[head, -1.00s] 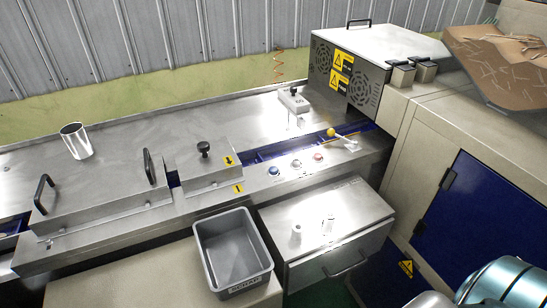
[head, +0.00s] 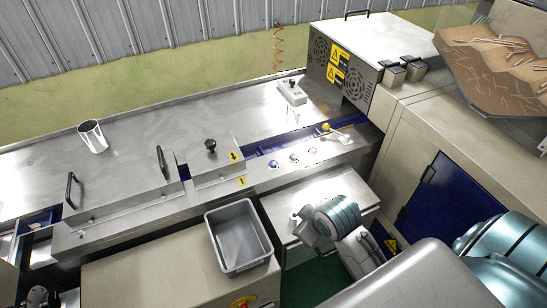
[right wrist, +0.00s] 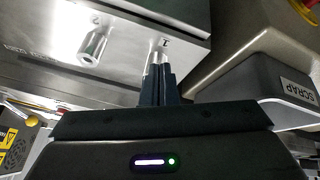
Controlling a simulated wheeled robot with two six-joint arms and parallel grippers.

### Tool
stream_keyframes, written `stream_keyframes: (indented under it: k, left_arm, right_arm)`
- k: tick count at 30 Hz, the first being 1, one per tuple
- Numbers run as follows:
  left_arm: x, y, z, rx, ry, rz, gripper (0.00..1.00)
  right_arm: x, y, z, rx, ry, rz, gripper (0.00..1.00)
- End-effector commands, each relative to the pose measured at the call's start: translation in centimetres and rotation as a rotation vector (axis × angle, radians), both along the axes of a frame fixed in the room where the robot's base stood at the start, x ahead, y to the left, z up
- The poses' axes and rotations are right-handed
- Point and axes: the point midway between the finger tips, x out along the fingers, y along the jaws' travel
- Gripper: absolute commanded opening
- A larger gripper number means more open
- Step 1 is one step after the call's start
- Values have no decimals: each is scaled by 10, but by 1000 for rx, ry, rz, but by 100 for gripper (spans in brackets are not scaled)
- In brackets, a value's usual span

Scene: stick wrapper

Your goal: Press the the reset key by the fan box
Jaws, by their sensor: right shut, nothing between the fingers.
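The fan box (head: 345,75), with round fan grilles and yellow warning labels, stands at the back right of the steel bench. Two small dark-topped blocks (head: 393,75) (head: 413,69) sit just right of it. Which part is the reset key I cannot tell. Blue, pale and red buttons (head: 273,164) (head: 293,158) (head: 312,151) lie along the front rail. My right gripper (right wrist: 160,68) is shut and empty, its tips close to a metal peg marked 1 on the steel cabinet; contact is unclear. In the head view my right wrist hides the pegs.
A grey scrap bin (head: 238,262) stands left of the steel cabinet (head: 278,208). A yellow-ball lever (head: 326,127) and small knobbed block (head: 292,93) are on the bench. A metal cup (head: 93,137) stands at left. A tray of sticks (head: 495,65) is at upper right.

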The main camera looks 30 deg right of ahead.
Motion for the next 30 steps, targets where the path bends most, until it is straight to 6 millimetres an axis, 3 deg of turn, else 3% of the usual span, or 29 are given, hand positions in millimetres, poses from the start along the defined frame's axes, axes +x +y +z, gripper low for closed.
stream_keyframes:
  k: [5, 9, 15, 21, 30]
  left_arm:
    - [1, 0, -1, 0, -1, 0, 67]
    - [1, 0, -1, 0, -1, 0, 67]
    - [1, 0, -1, 0, -1, 0, 67]
    - [1, 0, -1, 0, -1, 0, 67]
    - [1, 0, -1, 0, 0, 0, 67]
  right_arm:
    - [64, -5, 28, -47, -90, 135, 0]
    - [121, -10, 67, -104, -179, 264, 0]
    - [180, -18, 121, -181, -281, 408, 0]
    - [201, -22, 146, -218, -321, 465, 0]
    - [203, -22, 148, -220, -324, 470, 0]
